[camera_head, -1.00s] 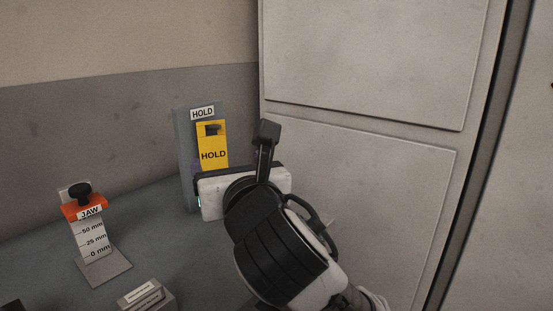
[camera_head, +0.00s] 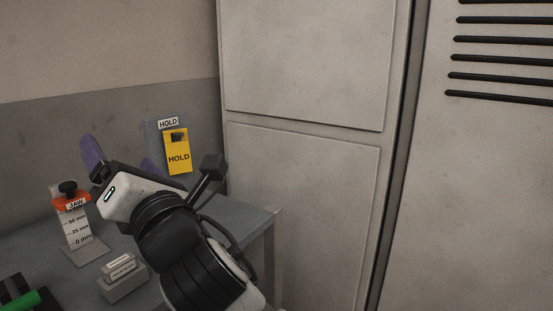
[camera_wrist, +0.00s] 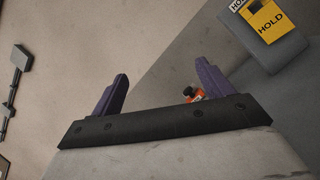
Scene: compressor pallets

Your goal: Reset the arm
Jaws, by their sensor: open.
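My gripper (camera_head: 122,155) is above the workbench in the head view, tilted up and to the left, with its two purple fingers spread apart. In the wrist view my gripper (camera_wrist: 158,92) shows both purple fingers wide apart with nothing between them. Its white and black wrist body hides part of the bench.
A yellow HOLD tag (camera_head: 179,157) hangs on a grey HOLD stand at the back of the bench (camera_head: 250,222). A JAW gauge with an orange slider (camera_head: 72,203) stands left. A small labelled block (camera_head: 122,275) and a green cylinder (camera_head: 22,301) are in front. A tall cabinet (camera_head: 300,190) stands right.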

